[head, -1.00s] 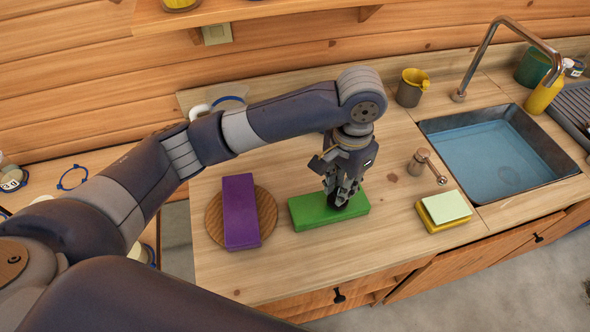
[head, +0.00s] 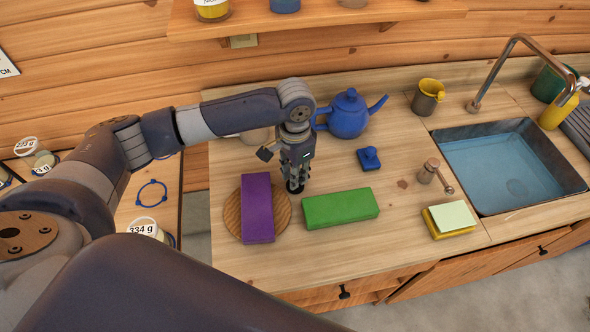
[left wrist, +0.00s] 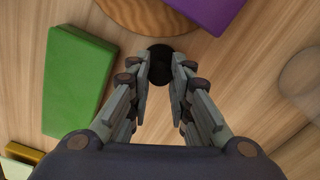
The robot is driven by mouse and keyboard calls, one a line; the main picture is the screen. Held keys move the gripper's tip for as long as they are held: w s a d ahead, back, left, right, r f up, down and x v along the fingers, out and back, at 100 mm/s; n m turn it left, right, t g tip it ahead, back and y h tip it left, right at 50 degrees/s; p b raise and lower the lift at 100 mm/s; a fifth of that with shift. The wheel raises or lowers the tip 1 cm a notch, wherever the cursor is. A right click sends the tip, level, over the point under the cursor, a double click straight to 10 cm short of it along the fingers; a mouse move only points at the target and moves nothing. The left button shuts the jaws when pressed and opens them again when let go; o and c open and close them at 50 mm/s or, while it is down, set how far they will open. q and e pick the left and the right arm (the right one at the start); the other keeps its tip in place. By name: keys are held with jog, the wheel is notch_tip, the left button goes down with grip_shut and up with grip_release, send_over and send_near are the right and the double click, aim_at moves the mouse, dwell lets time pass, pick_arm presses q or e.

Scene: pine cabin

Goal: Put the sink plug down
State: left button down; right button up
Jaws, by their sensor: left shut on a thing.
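The sink plug (left wrist: 160,54) is a small black round thing at the fingertips of my left gripper (left wrist: 160,78). In the head view, my left gripper (head: 296,180) points down and is shut on the plug (head: 295,187), between the purple block and the green block. The plug is low over the wooden counter (head: 345,254), close to the round board's right edge. I cannot tell whether it touches the counter. The sink (head: 508,166) is at the right, with blue water in it. My right gripper is not in view.
A purple block (head: 257,210) lies on a round wooden board (head: 232,213). A green block (head: 340,208), a blue teapot (head: 348,116), a small blue knobbed thing (head: 369,158) and a yellow sponge stack (head: 450,220) stand on the counter. The counter's front strip is clear.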

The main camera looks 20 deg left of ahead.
pick_arm(q)
jog(key=shift+f, duration=0.1)
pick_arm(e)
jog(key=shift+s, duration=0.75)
pick_arm(q)
jog(key=c, duration=1.7)
grip_release()
jog(key=shift+f, duration=0.1)
jog(key=shift+o, duration=1.2)
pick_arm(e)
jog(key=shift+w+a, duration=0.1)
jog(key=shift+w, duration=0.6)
